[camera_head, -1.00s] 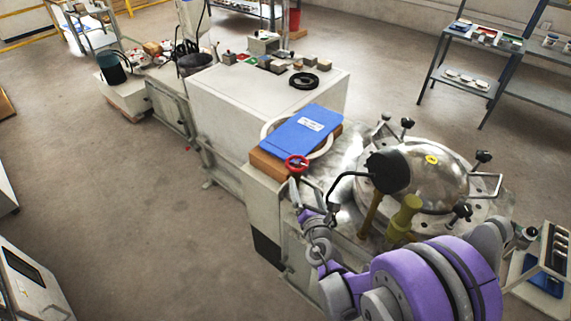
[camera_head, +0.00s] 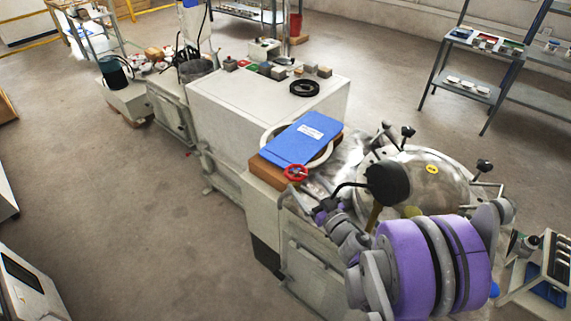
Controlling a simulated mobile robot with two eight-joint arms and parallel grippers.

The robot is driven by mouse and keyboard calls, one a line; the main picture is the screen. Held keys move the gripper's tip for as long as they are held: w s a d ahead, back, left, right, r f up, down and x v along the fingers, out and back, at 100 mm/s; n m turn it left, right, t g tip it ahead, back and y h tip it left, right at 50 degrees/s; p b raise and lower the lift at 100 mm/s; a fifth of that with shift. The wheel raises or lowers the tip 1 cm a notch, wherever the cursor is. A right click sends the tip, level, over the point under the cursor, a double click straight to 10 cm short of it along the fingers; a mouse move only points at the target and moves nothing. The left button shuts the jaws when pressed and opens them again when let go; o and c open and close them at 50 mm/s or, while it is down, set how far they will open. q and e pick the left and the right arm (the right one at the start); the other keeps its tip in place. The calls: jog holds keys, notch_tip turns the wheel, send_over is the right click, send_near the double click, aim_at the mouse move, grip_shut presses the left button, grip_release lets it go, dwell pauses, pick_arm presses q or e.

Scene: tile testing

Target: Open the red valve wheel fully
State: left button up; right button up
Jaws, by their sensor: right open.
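The red valve wheel (camera_head: 296,173) is a small ring at the front end of the bench, just below the corner of a blue binder. My right gripper (camera_head: 308,200) is small in the picture, just below and to the right of the wheel. Its jaws are open, and the fingertips are hard to make out. I cannot tell whether they touch the wheel. My purple and grey right arm comes in from the lower right and hides part of the bench. My left gripper is not in view.
The blue binder (camera_head: 301,139) lies on a brown block (camera_head: 266,172) behind the wheel. A shiny domed vessel (camera_head: 437,184) with clamp knobs stands to the right, with a black-ended part (camera_head: 388,184) beside it.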

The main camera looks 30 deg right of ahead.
aim_at(290, 165)
jog(key=w, duration=1)
jog(key=shift+a+p, duration=0.1)
jog(key=shift+p, duration=0.25)
jog(key=c, duration=1)
jog(key=shift+n+y+b, duration=0.35)
jog(key=shift+n+y, duration=0.05)
jog(key=shift+c, duration=0.2)
jog(key=shift+s+a+n+y+b, duration=0.15)
jog(key=shift+n+y+b, duration=0.2)
jog(key=shift+y, duration=0.45)
